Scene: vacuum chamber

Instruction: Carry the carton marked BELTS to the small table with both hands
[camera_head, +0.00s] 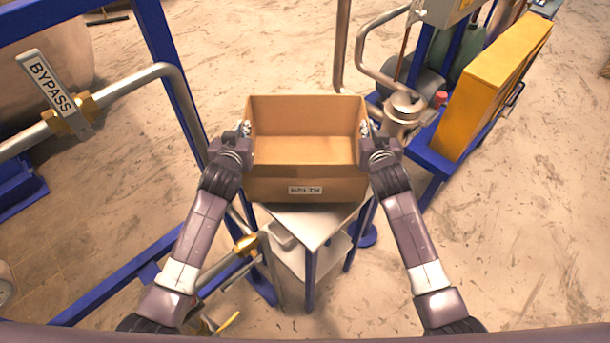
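The small table (312,224) has a pale top and blue legs and shows directly below the carton's near side. I cannot tell whether the carton touches its top.
A blue frame with a pipe marked BYPASS (48,82) stands to the left. A yellow cabinet (490,85) on a blue base and a metal pump fitting (403,108) stand to the right. The floor (520,240) at the lower right is clear.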

